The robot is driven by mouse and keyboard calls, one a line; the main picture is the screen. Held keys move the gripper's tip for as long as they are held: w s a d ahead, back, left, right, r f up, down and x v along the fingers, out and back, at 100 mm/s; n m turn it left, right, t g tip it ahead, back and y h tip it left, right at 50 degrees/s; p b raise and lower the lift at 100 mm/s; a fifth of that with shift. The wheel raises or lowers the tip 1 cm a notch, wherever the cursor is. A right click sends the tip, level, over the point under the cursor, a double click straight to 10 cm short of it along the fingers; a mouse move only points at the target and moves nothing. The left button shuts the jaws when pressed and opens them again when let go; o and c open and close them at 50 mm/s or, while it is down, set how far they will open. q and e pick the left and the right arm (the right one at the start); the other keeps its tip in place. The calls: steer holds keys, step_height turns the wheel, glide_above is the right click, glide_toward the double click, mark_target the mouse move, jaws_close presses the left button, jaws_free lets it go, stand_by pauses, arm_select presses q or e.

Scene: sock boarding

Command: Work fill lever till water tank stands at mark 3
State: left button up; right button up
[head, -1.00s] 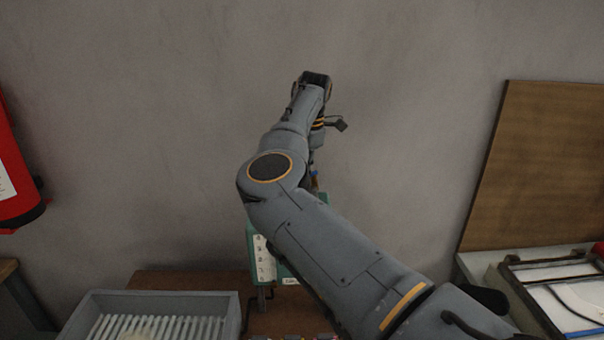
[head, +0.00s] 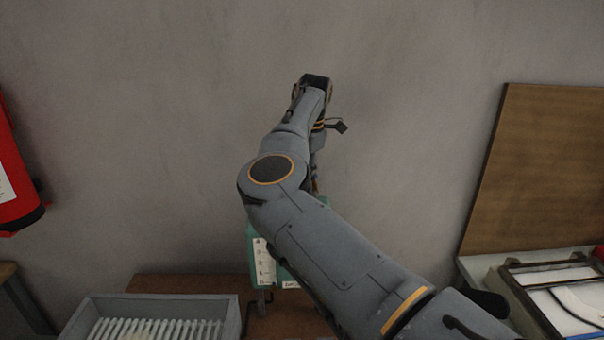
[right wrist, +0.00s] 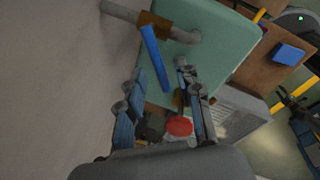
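The green water tank (head: 262,240) stands behind my right arm in the head view, with a white scale strip (head: 264,262) on its front. Its marks are too small to read and I cannot make out a water level. In the right wrist view the tank (right wrist: 228,45) fills the upper middle. A blue lever (right wrist: 154,58) hangs from a brass-coloured valve (right wrist: 153,24) on a grey pipe. My right gripper (right wrist: 158,80) is open, its fingers on either side of the lever's lower end; I cannot tell whether they touch it.
A grey ribbed tray (head: 230,312) sits on the brown table (head: 185,283). A red extinguisher (head: 14,180) hangs at left. A wooden board (head: 535,165) and a framed white tray (head: 520,290) stand at right. A red round part (right wrist: 178,126) shows below the tank.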

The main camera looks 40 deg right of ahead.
step_height(320, 180, up, 12)
steer(key=s, duration=0.2)
steer(key=shift+s+f, duration=0.15)
steer(key=shift+f, duration=0.05)
stand_by(7.1)
